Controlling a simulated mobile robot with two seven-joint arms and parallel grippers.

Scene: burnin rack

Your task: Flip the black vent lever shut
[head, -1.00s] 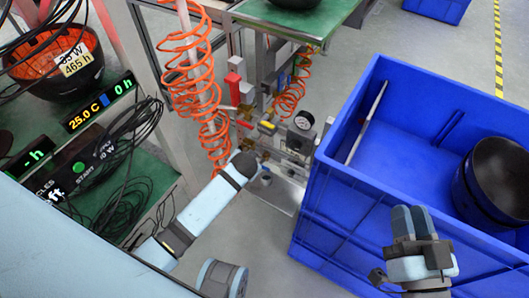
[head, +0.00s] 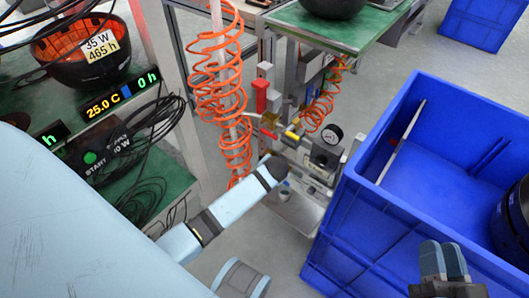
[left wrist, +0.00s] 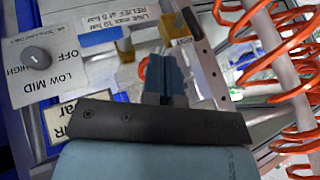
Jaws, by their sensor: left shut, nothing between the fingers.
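The air panel (head: 298,160) stands beyond my left arm, with a red handle (head: 261,95), a yellow handle (head: 293,134) and a round gauge (head: 331,134). I cannot pick out the black vent lever for certain in the head view. In the left wrist view a small dark bar (left wrist: 192,22) stands up beyond my fingers; I cannot tell if it is the lever. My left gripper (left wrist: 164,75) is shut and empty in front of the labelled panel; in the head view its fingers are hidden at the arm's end. My right gripper (head: 443,260) looks shut and empty over the blue crate's near side.
The blue crate (head: 375,235) fills the right side and holds a black bowl (head: 515,225). Orange coiled hoses (head: 222,90) hang close to the panel and left arm. A shelf with a timer display (head: 120,95) and loose black cables is at left. A green table (head: 340,25) is behind.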

